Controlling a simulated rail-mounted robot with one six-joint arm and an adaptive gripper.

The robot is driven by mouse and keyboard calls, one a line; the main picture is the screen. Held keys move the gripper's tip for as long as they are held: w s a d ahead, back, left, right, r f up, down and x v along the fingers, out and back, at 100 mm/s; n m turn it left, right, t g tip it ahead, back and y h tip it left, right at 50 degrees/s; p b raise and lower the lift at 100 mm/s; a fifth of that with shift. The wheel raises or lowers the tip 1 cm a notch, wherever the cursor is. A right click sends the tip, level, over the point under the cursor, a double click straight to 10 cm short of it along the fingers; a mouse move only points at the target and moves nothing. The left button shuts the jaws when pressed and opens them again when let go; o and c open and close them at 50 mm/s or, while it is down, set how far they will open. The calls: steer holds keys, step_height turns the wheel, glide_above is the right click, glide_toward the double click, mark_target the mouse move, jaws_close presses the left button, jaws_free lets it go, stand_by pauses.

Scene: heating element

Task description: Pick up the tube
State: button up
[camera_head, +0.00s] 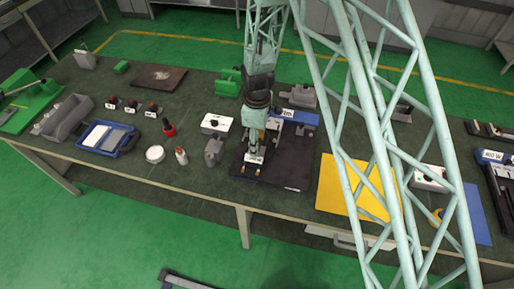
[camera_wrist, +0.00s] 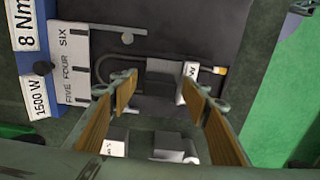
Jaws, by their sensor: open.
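My gripper (camera_wrist: 157,82) is open in the wrist view, its two tan-padded fingers spread above a dark mat (camera_wrist: 215,25). A thin curved grey tube (camera_wrist: 99,66) lies on the mat, beside the left fingertip. A dark block (camera_wrist: 162,70) shows between the fingertips, and a white label is partly hidden by the right finger. A short piece with a yellow tip (camera_wrist: 220,70) lies just right of the right fingertip. I cannot tell whether these parts join. In the head view my gripper (camera_head: 256,150) points down over the mat (camera_head: 290,178), hiding what is under it.
A white panel lettered FIVE FOUR SIX (camera_wrist: 68,65) and a blue piece with a 1500 W label (camera_wrist: 36,97) stand left in the wrist view. Grey blocks (camera_wrist: 174,146) sit nearer. In the head view, a yellow sheet (camera_head: 338,190) lies right, a grey block (camera_head: 213,152) left.

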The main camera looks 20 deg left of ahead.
steer(key=shift+c, duration=0.6)
steer(key=c, duration=0.9)
steer(key=shift+c, duration=0.2)
steer(key=shift+r, duration=0.15)
steer(key=shift+r+b, duration=0.45)
steer(key=shift+r, duration=1.05)
steer(key=shift+s+d+r, duration=0.1)
steer(key=shift+s+d, duration=0.05)
steer(key=s+d+b, duration=0.1)
steer(key=s+d, duration=0.3)
steer(key=s, duration=0.2)
steer(key=s+d+r+b, duration=0.1)
steer(key=s+d+b, duration=0.1)
steer(key=s+d, duration=0.2)
steer(key=s, duration=0.3)
steer(key=shift+s+r, duration=0.15)
steer(key=shift+r, duration=0.1)
